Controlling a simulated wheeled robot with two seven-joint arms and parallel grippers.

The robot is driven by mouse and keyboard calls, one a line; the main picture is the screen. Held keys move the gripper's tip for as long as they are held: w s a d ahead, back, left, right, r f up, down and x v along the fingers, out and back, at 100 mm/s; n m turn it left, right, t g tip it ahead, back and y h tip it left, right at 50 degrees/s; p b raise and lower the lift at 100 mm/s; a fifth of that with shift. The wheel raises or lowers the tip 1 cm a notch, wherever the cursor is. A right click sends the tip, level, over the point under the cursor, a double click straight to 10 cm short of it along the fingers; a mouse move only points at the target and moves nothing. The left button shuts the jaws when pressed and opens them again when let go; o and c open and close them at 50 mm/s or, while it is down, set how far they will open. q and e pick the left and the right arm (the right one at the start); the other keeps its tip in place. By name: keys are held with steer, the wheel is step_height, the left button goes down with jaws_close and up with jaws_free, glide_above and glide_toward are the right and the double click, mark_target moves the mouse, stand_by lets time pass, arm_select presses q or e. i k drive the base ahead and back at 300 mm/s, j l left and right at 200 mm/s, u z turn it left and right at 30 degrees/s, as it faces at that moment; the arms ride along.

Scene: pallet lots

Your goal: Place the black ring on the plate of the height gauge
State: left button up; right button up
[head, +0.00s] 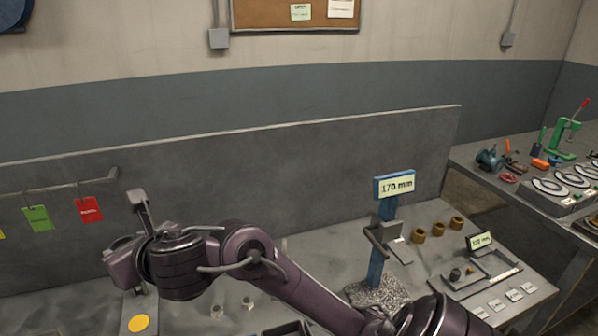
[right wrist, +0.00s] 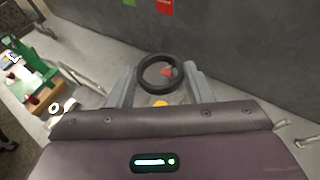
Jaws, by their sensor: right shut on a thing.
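The black ring (right wrist: 143,76) is held between the two grey fingers of my right gripper (right wrist: 159,72) in the right wrist view. The ring cannot be made out in the head view, where my right gripper (head: 140,203) is at the left, above the bench and near the hanging tags. The height gauge (head: 376,262) stands right of centre, with a blue column, a "170 mm" sign (head: 395,187) and a speckled base plate (head: 378,293). My forearm partly hides the front of that base. My right gripper is far left of the gauge. My left gripper is not in view.
A green tag (head: 37,218) and a red tag (head: 89,209) hang at the left. A yellow disc (head: 139,323) lies on the bench below. Several brown rings (head: 438,229) and a grey tray (head: 452,286) are right of the gauge. A grey panel (head: 300,165) rises behind.

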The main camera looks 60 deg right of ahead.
mark_target(386, 305)
steer(key=k+l+z, duration=0.15)
steer(key=z, duration=0.3)
steer(key=k+l+z, duration=0.1)
steer(key=z, duration=0.35)
steer(key=k+l+z, duration=0.1)
steer(key=l+z, duration=0.2)
steer(key=z, duration=0.15)
